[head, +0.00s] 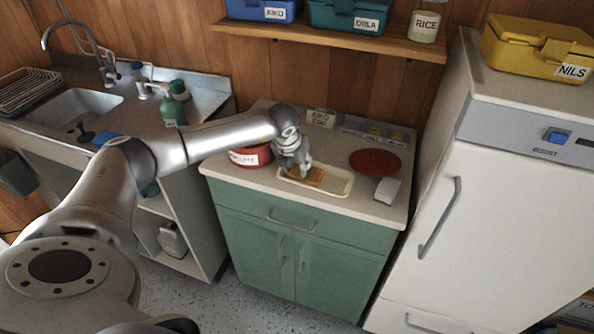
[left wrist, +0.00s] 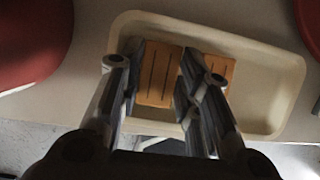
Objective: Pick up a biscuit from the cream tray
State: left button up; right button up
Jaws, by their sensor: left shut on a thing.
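The cream tray (head: 341,188) lies on the counter top, and it also shows in the left wrist view (left wrist: 268,98). My left gripper (head: 302,174) reaches down into its left part. In the left wrist view its fingers (left wrist: 162,72) stand on either side of a tan, slotted biscuit (left wrist: 158,80) and are shut on it. A second biscuit (left wrist: 219,68) lies in the tray just right of the right finger, partly hidden by it. The right part of the tray is empty. Whether the held biscuit is clear of the tray floor I cannot tell. My right gripper is out of view.
A red tin (head: 250,157) with a partly hidden label stands left of the tray. A red round plate or lid (head: 375,162) and a white block-like thing (head: 387,191) are to its right. A divided grey container (head: 371,131) stands behind. A tall white fridge (head: 500,200) bounds the right.

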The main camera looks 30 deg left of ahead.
pick_arm(q)
jog(key=shift+s+f, duration=0.15)
jog(key=shift+f, duration=0.15)
